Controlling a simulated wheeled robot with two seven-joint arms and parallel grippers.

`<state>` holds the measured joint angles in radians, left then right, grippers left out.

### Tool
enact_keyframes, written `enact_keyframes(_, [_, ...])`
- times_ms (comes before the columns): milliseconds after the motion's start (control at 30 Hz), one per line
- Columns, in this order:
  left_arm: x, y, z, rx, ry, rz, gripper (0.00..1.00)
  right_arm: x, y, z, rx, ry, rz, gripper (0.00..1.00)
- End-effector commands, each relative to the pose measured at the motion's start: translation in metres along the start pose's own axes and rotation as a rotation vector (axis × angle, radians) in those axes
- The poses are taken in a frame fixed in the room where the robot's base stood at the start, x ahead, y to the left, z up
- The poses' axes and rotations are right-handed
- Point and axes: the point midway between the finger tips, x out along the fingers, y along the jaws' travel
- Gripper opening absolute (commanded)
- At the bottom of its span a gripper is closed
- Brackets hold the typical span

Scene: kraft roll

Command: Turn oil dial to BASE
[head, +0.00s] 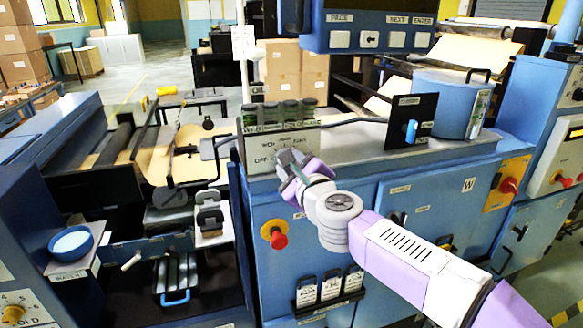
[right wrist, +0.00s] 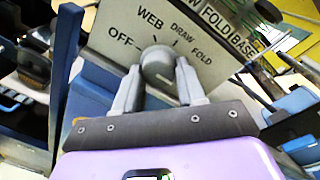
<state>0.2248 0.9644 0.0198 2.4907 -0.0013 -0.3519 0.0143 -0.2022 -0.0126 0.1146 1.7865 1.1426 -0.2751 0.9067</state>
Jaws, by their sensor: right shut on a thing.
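The oil dial (right wrist: 158,62) is a round grey knob on a pale panel (right wrist: 110,30) printed OFF, WEB, DRAW and FOLD around it. No BASE mark shows around the dial; that part of the panel is hidden or unclear. My right gripper (right wrist: 157,75) is shut on the dial, one finger at each side. Where the dial points is hard to tell. In the head view my right gripper (head: 292,170) is at the panel (head: 256,146) and covers the dial. My left gripper is in neither view.
Several dark oil jars (head: 290,110) stand behind the panel; their labels include FOLD and BASE in the wrist view. A black plate with a blue handle (head: 411,131) and a blue tank (head: 445,100) stand to the right. A red knob (head: 278,239) juts out below my gripper.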

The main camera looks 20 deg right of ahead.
Motion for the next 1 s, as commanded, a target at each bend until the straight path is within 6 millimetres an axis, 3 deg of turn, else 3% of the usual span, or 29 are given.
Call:
enact_keyframes(433, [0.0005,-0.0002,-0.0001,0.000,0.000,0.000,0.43,0.0001,0.0006,0.0003,0.015,-0.001,0.002,0.09])
enact_keyframes(467, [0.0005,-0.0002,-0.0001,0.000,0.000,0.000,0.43,0.0001,0.0006,0.0002,0.015,-0.001,0.002,0.41])
enact_keyframes(600, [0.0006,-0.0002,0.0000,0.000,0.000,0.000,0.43,0.0001,0.0005,0.0002,0.013,-0.001,0.001,0.63])
enact_keyframes(1000, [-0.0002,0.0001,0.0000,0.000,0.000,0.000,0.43,-0.0068,-0.0007,0.0007,0.012,-0.002,-0.001,0.65])
